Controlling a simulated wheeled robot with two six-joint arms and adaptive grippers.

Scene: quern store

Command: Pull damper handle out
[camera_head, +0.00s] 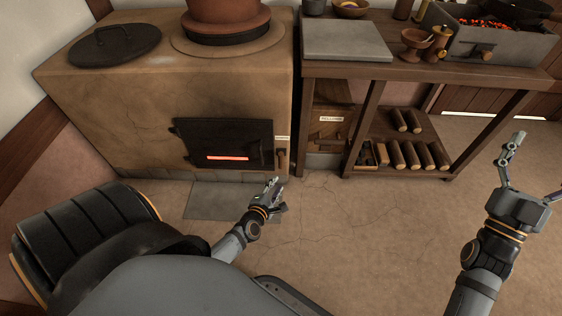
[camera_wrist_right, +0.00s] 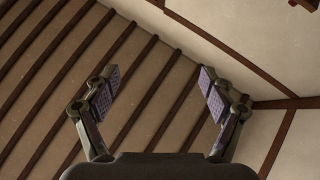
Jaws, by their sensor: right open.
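A small upright wooden handle (camera_head: 281,158) sits on the front of the clay stove (camera_head: 120,110), just right of the dark fire door and below a small white label. I cannot read the label, so I cannot confirm this is the damper handle. My left gripper (camera_head: 279,195) is low in front of the stove, below and apart from the handle. Its fingers look spread and empty. My right gripper (camera_head: 540,166) is open and empty over the floor at the right. In the right wrist view, its two padded fingers (camera_wrist_right: 160,92) stand wide apart with nothing between them.
A wooden bench (camera_head: 430,70) stands right of the stove, with a charcoal brazier (camera_head: 480,45) that has a wooden knob. A grey floor slab (camera_head: 215,200) lies before the stove. The floor between my arms is clear.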

